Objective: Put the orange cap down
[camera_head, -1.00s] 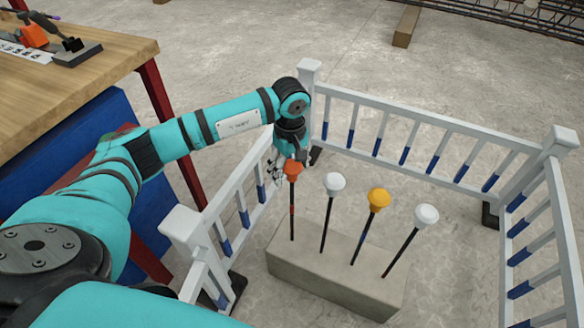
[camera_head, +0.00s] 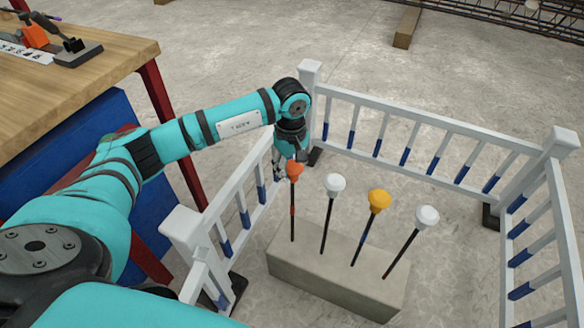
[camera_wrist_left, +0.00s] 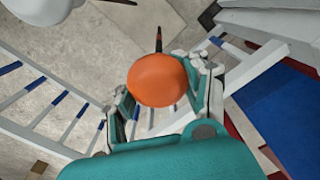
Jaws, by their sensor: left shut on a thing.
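The orange cap (camera_head: 294,170) sits at the top of the leftmost bar, a dark rod with a red band standing in the concrete block (camera_head: 310,268). My left gripper (camera_head: 288,165) is at the cap, with the arm above it. In the left wrist view the orange cap (camera_wrist_left: 157,80) lies between the two fingers of the left gripper (camera_wrist_left: 160,88), which is shut on it. A bar shows beyond the cap. Whether the cap is fully seated on the bar is hidden. My right gripper is not in view.
Two white caps (camera_head: 335,185) (camera_head: 427,215) and a yellow cap (camera_head: 379,200) top the other bars. A white and blue railing (camera_head: 420,125) surrounds the block. A wooden workbench (camera_head: 100,60) stands at the left.

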